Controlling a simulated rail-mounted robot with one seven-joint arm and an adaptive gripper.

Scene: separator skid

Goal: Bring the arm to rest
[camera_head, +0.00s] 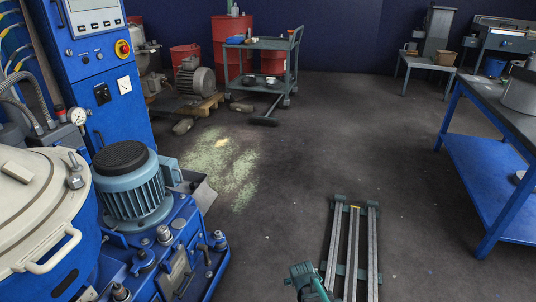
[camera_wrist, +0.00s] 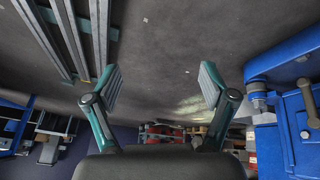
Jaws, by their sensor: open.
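My gripper (camera_wrist: 160,84) shows in the wrist view with its two teal fingers spread wide apart. Nothing is between them, and the pads touch nothing. In the head view only a small teal part of my arm shows at the bottom edge, beside the floor rails; the rest of the arm is out of frame. The wrist view is turned over, with the floor at the top and the far room at the bottom.
Metal floor rails (camera_head: 352,245) lie right of centre. The blue separator skid (camera_head: 165,262) with its motor (camera_head: 130,185) fills the left. A blue workbench (camera_head: 490,150) stands right. A trolley (camera_head: 262,70) and red drums (camera_head: 231,35) stand behind.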

